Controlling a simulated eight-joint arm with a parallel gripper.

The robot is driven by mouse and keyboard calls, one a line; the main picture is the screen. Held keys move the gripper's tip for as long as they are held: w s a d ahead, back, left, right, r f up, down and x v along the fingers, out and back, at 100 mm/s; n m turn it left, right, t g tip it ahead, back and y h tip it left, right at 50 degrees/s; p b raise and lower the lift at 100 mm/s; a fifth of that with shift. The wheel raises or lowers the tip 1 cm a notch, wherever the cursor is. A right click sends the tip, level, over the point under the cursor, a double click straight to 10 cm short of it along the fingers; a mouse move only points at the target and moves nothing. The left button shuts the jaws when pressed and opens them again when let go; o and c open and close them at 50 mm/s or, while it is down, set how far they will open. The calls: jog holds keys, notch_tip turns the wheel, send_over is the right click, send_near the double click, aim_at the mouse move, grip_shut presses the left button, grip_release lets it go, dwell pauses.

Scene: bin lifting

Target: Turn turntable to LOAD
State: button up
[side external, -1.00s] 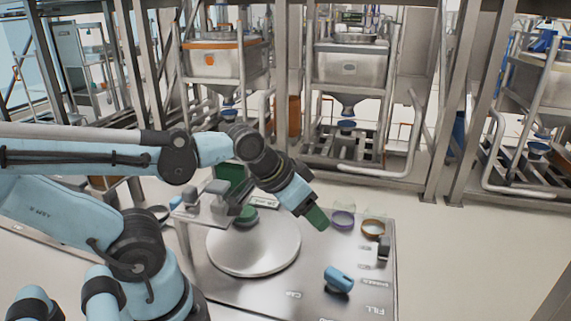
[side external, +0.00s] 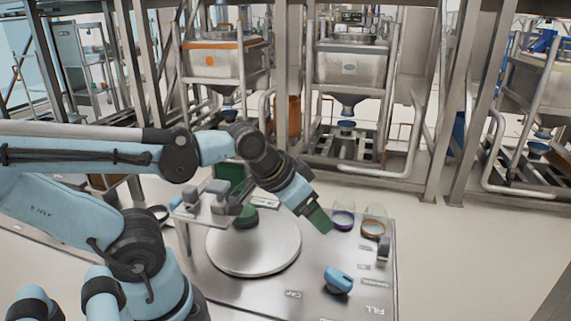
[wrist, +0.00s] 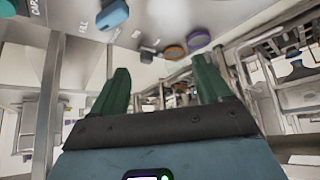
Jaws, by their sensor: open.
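The turntable (side external: 265,255) is a pale round disc set in a metal table, in the side view. A dark green round piece (side external: 246,216) sits at its back edge, partly hidden by a bracket. A blue knob (side external: 338,280) stands right of the disc; it also shows in the wrist view (wrist: 112,14). My gripper (side external: 319,221) is above the table, right of the disc and behind the knob, touching neither. In the wrist view its green fingers (wrist: 162,64) are apart with nothing between them. I cannot make out a LOAD label.
A metal bracket (side external: 212,200) overhangs the disc's back left. FILL (side external: 376,310) and CAP (side external: 293,294) labels mark the front.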

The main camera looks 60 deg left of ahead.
jog(key=shift+o, duration=0.8)
jog(key=shift+w+d+r+g, duration=0.15)
jog(key=shift+d+g, duration=0.1)
jog(key=shift+g, duration=0.05)
jog(key=n+g, duration=0.4)
jog(key=g, duration=0.2)
send_over(339, 274)
jog(key=shift+f, duration=5.85)
jog(key=c, duration=1.1)
jog(key=shift+o, duration=0.2)
